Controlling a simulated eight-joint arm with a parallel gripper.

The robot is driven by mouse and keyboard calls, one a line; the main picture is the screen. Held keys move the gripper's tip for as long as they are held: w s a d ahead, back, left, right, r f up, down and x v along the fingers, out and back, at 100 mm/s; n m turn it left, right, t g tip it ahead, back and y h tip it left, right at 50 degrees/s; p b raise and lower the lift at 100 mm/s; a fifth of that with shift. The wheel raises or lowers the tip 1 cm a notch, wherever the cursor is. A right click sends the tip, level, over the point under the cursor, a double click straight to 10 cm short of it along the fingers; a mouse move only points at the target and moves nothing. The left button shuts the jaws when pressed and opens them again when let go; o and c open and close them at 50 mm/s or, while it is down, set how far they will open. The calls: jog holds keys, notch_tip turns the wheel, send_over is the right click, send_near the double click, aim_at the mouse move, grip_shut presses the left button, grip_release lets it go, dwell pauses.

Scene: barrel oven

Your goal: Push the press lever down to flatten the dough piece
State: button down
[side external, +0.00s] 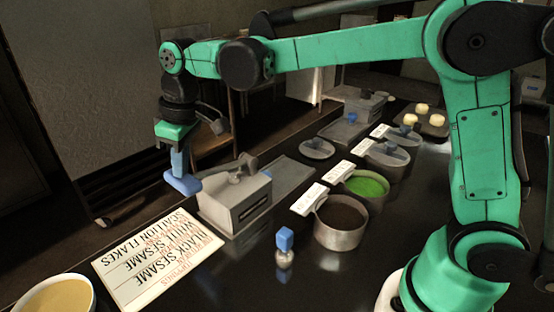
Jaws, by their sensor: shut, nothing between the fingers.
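A grey box-shaped device (236,207) with a dark front slot stands at centre left, with a grey lever (237,167) on top. A second grey device (364,103) stands farther back, with a flat plate and a blue knob (352,117) in front. I cannot tell for certain which one is the press. My gripper (184,184) points down, its blue fingers shut and empty, just left of the nearer device's upper corner. Whether it touches the device is unclear. Pale dough rounds (421,108) sit on a dark tray at the back right. I see no dough inside either device.
Metal pots with dark (341,237) and green (367,185) contents and lidded pots (388,151) line the counter's right. A blue-topped tool (285,248) stands in front. A printed board (158,258) and a bowl (57,299) occupy the front left.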

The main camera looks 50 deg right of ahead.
jog(key=shift+d+r, duration=0.2)
jog(key=shift+r, duration=1.3)
notch_tip(320, 180, up, 6)
jog(key=s+d+f+m+t+h, duration=0.1)
jog(key=s+d+f+m+t, duration=0.4)
jog(key=s+d+f, duration=0.5)
jog(key=s+m, duration=0.1)
jog(key=s, duration=0.2)
jog(key=shift+s+f, duration=0.3)
jog(key=c, duration=1.5)
grip_release()
jog(key=shift+d, duration=0.1)
